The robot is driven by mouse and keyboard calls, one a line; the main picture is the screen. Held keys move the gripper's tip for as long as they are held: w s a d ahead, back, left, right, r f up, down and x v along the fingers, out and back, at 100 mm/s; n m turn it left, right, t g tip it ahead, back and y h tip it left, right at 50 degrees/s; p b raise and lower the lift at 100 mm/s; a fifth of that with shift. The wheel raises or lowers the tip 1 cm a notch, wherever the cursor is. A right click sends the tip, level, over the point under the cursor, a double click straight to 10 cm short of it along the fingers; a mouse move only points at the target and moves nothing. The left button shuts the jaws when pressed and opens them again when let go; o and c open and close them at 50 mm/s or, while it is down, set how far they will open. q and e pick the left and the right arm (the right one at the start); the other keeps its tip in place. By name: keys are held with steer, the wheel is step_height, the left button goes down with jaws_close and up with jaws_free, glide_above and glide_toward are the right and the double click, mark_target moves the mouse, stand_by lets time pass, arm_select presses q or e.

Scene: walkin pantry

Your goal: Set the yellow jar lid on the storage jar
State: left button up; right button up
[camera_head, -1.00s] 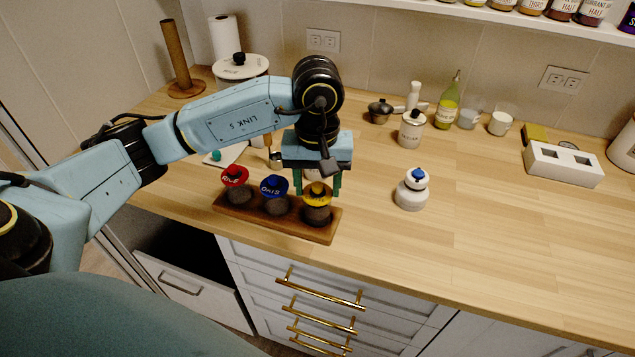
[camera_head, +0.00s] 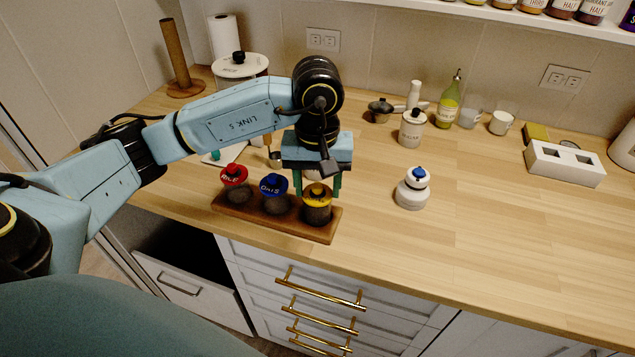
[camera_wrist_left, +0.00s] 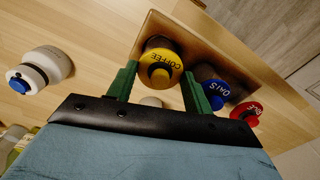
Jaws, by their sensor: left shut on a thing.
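The yellow lid (camera_head: 318,191) marked COFFEE has a dark knob and is at the top of a dark storage jar (camera_head: 317,214) in the wooden tray (camera_head: 285,228). My left gripper (camera_head: 321,190) points down over this jar and is shut on the yellow lid, with a green finger on either side. In the left wrist view, the yellow lid (camera_wrist_left: 160,68) shows between the fingertips (camera_wrist_left: 159,72). I cannot tell whether the lid touches the jar's rim. My right gripper is not in view.
A red-lidded jar (camera_head: 234,175) and a blue-lidded jar (camera_head: 274,186) stand in the same tray, left of the yellow one. A white jar with a blue knob (camera_head: 412,189) stands to the right. The counter (camera_head: 500,225) farther right is clear.

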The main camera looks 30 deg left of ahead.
arm_select(q)
steer(key=shift+f, duration=0.15)
steer(key=o, duration=1.5)
steer(key=shift+r+p, duration=1.65)
steer(key=shift+r, duration=1.9)
